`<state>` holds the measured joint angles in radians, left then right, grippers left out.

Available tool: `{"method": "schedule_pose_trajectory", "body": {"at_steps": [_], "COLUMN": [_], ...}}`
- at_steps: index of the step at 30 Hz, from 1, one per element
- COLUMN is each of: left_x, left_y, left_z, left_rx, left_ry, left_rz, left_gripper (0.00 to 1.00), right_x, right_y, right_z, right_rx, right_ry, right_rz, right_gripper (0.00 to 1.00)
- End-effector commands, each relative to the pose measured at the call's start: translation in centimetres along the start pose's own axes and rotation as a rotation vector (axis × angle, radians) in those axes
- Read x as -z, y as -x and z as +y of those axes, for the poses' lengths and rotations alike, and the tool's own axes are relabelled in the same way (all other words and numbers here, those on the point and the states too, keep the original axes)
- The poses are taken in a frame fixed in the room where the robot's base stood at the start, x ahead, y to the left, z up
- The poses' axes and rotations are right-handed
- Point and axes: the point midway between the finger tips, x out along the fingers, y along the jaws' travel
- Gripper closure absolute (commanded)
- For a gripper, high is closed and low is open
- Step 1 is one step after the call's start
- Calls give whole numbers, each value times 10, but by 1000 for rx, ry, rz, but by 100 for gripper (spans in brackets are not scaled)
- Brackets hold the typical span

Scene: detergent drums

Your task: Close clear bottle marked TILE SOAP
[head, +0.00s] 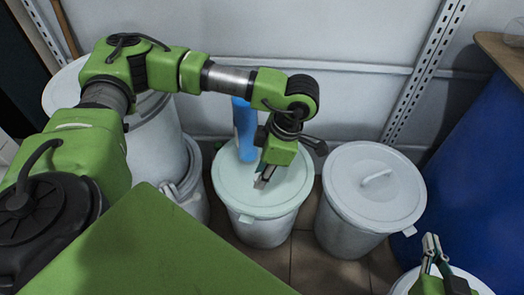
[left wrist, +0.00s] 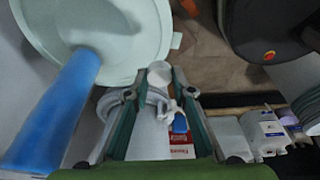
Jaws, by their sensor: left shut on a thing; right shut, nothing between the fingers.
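My left gripper (head: 263,180) reaches down over the pale mint drum lid (head: 235,188), its fingers close together. In the left wrist view, my left gripper (left wrist: 157,80) is shut on a small white round piece (left wrist: 159,72), which looks like a cap. The rest of that piece is hard to make out in the head view. My right gripper (head: 432,246) is shut and empty at the bottom right, with its fingers pointing up. I cannot pick out a clear bottle marked TILE SOAP in either view.
A tall blue cylinder (head: 245,125) stands at the mint lid's far edge. A grey lidded drum (head: 345,190) stands to the right, and a large blue barrel (head: 475,170) at far right. White labelled containers (left wrist: 262,132) show in the left wrist view. The wall is close behind.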

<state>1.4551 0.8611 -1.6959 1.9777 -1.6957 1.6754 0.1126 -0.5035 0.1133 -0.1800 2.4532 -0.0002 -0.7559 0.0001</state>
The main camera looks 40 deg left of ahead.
Motion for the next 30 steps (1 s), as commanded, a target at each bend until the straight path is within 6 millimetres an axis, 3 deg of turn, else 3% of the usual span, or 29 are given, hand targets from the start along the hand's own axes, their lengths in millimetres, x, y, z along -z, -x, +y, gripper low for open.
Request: {"method": "schedule_pose_trajectory", "body": {"at_steps": [5,8,21,30], "left_x": [-3,-8,-34,-44], "left_y": [4,13,74,109], "left_z": [0,1,8,11], "left_rx": [-19,-63,-357,-511], "left_ry": [-69,-224,-1267,-1822], "left_rz": [-1,-2,-2,-2], "left_gripper": [84,84,84,84], "right_x": [0,0,0,1], "right_y": [0,0,0,0], "right_z": [0,0,0,0], "right_rx": [0,0,1,1], "right_ry": [0,0,0,0], "right_rz": [0,0,2,3], "right_gripper": [100,100,100,100]}}
